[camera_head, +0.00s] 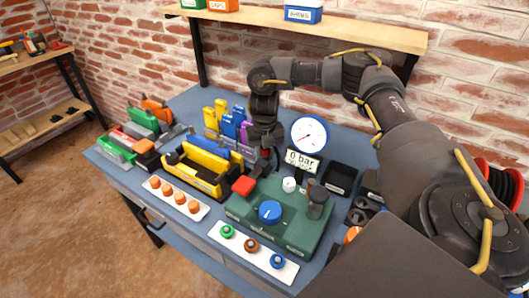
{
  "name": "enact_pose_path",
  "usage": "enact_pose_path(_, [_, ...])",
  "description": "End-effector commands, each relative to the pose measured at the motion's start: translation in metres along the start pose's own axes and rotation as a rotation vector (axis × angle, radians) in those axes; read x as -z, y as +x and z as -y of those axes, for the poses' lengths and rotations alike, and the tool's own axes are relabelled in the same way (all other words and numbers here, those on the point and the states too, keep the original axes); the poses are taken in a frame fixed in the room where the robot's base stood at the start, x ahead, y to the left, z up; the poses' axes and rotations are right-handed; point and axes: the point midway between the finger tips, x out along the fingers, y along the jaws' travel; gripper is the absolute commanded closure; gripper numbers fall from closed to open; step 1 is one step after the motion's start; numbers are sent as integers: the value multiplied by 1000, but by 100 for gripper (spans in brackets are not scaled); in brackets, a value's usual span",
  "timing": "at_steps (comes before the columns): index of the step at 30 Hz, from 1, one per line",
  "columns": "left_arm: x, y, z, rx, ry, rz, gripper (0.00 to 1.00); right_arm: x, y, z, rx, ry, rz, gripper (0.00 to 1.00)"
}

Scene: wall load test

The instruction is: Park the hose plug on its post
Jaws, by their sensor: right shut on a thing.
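My right gripper (268,152) points down behind the green test unit (297,238), left of the round pressure gauge (310,134). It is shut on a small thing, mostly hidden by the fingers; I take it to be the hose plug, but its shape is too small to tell. I cannot make out the post clearly. The green unit carries a blue knob (270,212), a white knob (289,185) and a dark cylinder (317,199). A red block (244,186) is at its back left corner. The display (303,161) reads 0 bar. My left gripper is not in view.
A yellow holder (196,178) stands left of the gripper, with upright yellow, blue and purple pieces behind. White strips with orange caps (177,197) and coloured fittings (252,253) lie in front. A black tray (341,179) is at right. A shelf (350,31) hangs above.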

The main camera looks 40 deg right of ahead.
Motion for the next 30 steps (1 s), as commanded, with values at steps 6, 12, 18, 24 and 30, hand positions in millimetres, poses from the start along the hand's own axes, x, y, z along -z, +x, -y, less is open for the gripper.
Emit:
enact_pose_path(6, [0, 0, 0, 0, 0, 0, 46, 0, 0, 0, -1, 0, 1, 96])
enact_pose_path(12, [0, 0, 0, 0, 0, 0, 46, 0, 0, 0, -1, 0, 1, 51])
enact_pose_path(18, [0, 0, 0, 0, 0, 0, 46, 0, 0, 0, -1, 0, 1, 44])
enact_pose_path(24, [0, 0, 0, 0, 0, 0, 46, 0, 1, 0, 0, 0, 0, 29])
enact_pose_path(30, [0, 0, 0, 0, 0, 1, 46, 0, 1, 0, 0, 0, 0, 29])
